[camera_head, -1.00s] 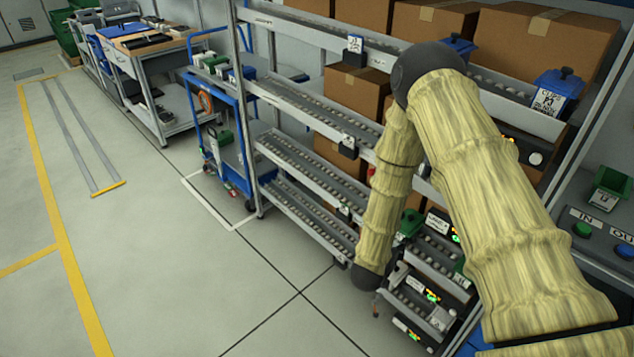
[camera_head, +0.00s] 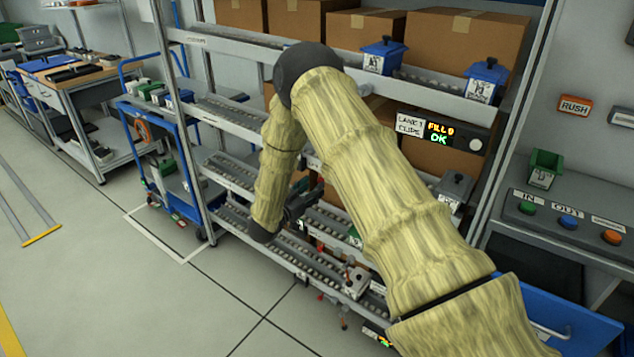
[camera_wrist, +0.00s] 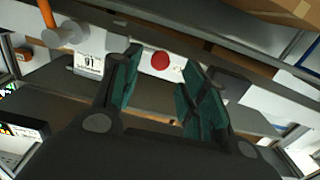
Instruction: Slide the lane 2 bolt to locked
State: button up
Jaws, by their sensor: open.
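In the wrist view my gripper (camera_wrist: 160,78) is open, with two teal-padded fingers apart and nothing between them. Beyond the fingertips is a pale plate with a red round mark (camera_wrist: 160,60). At upper left is a grey cylindrical part with an orange rod (camera_wrist: 64,34); I cannot tell whether this is the lane 2 bolt. A white label (camera_wrist: 90,64) lies left of the fingers, its text unclear. In the head view my gripper (camera_head: 298,204) is a dark shape at the rack, mostly hidden behind my arm. The lane 2 bolt cannot be made out there.
The rack holds cardboard boxes (camera_head: 468,40) and lidded blue bins (camera_head: 384,54). A lane 1 clips sign (camera_head: 410,126) sits beside a lit display (camera_head: 440,133). A button console (camera_head: 560,218) stands at right. A blue cart (camera_head: 168,150) is left; floor in front is clear.

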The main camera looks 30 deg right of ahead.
aim_at(320, 181)
jog(key=shift+x, duration=2.15)
grip_shut()
